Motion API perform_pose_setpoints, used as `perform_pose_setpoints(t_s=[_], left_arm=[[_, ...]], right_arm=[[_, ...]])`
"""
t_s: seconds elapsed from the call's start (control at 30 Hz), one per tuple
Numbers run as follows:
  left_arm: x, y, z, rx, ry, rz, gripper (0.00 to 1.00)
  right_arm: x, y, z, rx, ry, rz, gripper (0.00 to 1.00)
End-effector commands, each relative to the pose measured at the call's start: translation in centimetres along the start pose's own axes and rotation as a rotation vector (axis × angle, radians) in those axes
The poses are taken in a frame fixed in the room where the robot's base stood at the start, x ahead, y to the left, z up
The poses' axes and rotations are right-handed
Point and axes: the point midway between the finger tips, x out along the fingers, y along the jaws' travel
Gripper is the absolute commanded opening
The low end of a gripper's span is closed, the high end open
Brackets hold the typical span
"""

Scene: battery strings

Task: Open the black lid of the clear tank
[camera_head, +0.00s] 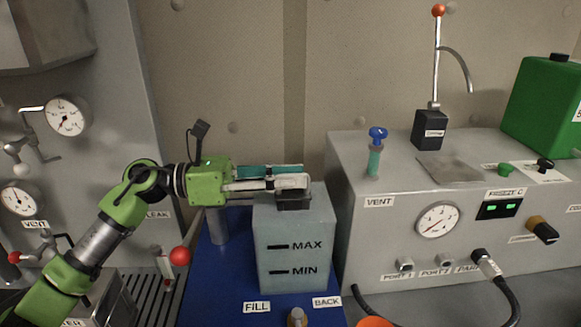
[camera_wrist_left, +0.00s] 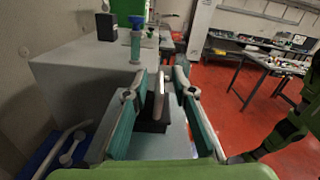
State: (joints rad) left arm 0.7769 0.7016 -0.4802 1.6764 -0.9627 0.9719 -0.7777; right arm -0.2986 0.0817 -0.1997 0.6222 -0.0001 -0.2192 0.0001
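The tank (camera_head: 296,255) is a pale, bluish box with MAX and MIN marks, standing on a blue base. Its small black lid (camera_head: 293,202) sits on top, partly hidden under my left gripper's fingers. My left gripper (camera_head: 303,177) reaches in level from the left, just above the lid. In the left wrist view, its two teal-padded fingers (camera_wrist_left: 157,88) are spread apart. A light upright piece (camera_wrist_left: 159,97) stands between them, with the black lid (camera_wrist_left: 153,126) below it. Gaps show on both sides of this piece. My right gripper is not seen.
A grey panel box (camera_head: 355,240) with a gauge, ports and a blue-topped valve (camera_head: 376,150) stands right of the tank. A red ball knob (camera_head: 180,256) is at the left. An orange rim (camera_head: 375,322) shows at the bottom edge. A wall is behind.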

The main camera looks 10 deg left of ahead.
Motion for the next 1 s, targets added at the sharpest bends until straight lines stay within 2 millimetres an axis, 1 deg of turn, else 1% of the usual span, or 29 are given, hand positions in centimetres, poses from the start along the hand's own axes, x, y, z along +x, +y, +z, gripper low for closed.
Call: perform_pose_setpoints(t_s=[0.1, 0.33, 0.37, 0.4, 0.43, 0.77, 1.0], left_arm=[[0.4, 0.01, -0.03, 0.0, 0.001, 0.0, 0.24], [0.42, 0.02, -0.07, 0.001, 0.001, 0.0, 0.24], [0.41, 0.02, -0.07, 0.001, 0.001, 0.0, 0.16], [0.41, 0.02, -0.07, 0.001, 0.001, 0.0, 0.06], [0.41, 0.02, -0.06, 0.001, 0.001, 0.0, 0.0], [0.39, 0.06, 0.02, -0.015, 0.002, 0.0, 0.0], [0.39, 0.4, 0.67, -0.113, 0.002, 0.0, 0.0]], right_arm=[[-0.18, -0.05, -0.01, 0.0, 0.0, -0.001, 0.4], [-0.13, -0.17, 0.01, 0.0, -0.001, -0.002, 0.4], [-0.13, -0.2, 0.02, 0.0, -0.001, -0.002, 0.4], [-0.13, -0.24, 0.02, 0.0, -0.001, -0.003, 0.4], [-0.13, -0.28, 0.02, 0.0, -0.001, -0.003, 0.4], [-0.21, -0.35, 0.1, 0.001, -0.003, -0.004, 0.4], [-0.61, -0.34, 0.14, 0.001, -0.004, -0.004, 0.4]])
